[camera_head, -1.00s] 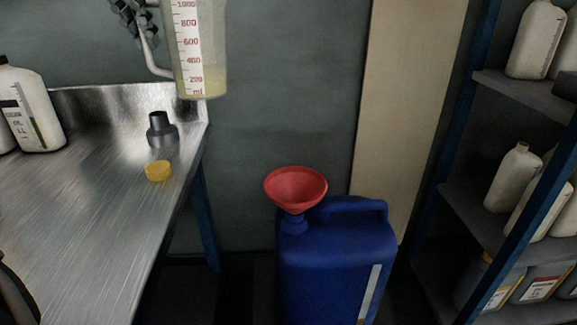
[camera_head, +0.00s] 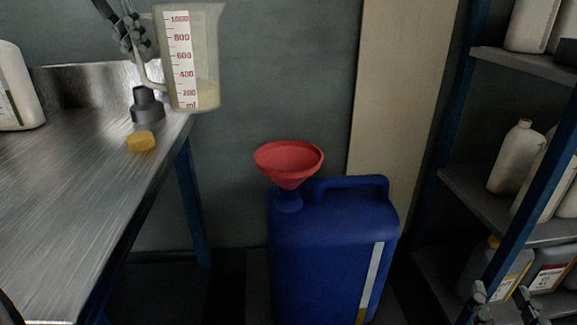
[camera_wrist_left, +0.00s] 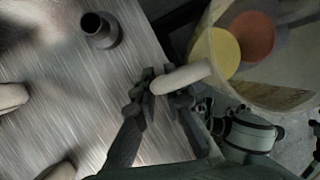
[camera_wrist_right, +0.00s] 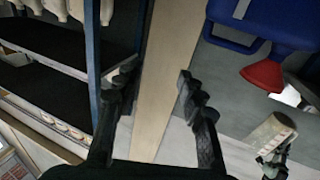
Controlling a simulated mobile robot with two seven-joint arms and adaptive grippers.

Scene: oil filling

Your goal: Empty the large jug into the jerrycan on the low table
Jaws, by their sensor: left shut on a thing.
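The large jug (camera_head: 207,60) is clear, with a red ml scale and a little yellowish oil at its bottom. My left gripper (camera_head: 134,45) is shut on its handle, also seen in the left wrist view (camera_wrist_left: 180,77). The jug is upright in the air, left of and above the red funnel (camera_head: 288,160). The funnel sits in the mouth of the blue jerrycan (camera_head: 320,245). The jerrycan's base and most of the low table are hidden. My right gripper (camera_wrist_right: 158,80) is open and empty, near the shelf at the lower right of the head view.
A steel workbench (camera_head: 70,210) at left holds a yellow cap (camera_head: 141,141), a dark nozzle piece (camera_head: 147,106) and a white bottle (camera_head: 18,90). A rack (camera_head: 475,190) with several bottles stands at right. A beige panel (camera_head: 400,90) stands behind.

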